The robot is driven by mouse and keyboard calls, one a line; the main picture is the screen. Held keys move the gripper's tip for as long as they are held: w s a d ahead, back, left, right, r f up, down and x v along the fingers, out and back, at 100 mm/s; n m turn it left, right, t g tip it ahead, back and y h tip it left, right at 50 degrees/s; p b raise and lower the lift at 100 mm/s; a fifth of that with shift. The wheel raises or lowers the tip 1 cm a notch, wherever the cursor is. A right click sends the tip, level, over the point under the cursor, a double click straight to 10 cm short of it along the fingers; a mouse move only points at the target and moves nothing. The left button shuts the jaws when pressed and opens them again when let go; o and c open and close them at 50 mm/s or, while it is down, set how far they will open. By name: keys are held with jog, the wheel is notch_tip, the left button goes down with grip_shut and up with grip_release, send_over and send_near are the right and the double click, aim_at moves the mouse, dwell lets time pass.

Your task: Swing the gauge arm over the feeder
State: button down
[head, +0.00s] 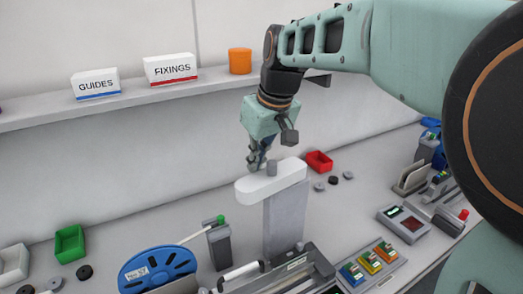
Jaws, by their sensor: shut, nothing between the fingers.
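A white bar with rounded ends (285,179), which looks like the gauge arm, lies level on top of a grey post (284,220). A short grey peg (271,168) stands up from the bar. My gripper (255,165) points down beside the peg, at its left, with its fingers shut and empty. I cannot tell whether the fingers touch the peg or the bar. A dark grey feeder (313,265) with a label sits below, in front of the post. Its near end is cut off by the frame.
A blue reel (135,272) and a small post with a green knob (221,219) stand left of the feeder. A red bin (319,161) sits behind. A shelf (128,103) holds boxes above.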

aim_at(270, 184)
jog(key=s+n, duration=0.1)
jog(key=s+d+n, duration=0.1)
jog(key=shift+n+g+y, duration=0.3)
jog(key=shift+n+g, duration=0.1)
jog(key=n, duration=0.1)
jog(key=s+d+n+b, duration=0.1)
jog(key=shift+s+d+n+g, duration=0.25)
jog(key=shift+s+n+g, duration=0.05)
jog(key=shift+g, duration=0.1)
jog(key=d+n, duration=0.1)
jog(key=s+n, duration=0.1)
jog(key=n, duration=0.1)
jog(key=shift+s+d+g+y, duration=0.1)
jog(key=shift+d+g+y, duration=0.2)
jog(key=shift+d+g, duration=0.1)
jog(key=shift+s+d+b, duration=0.3)
jog(key=shift+d, duration=0.3)
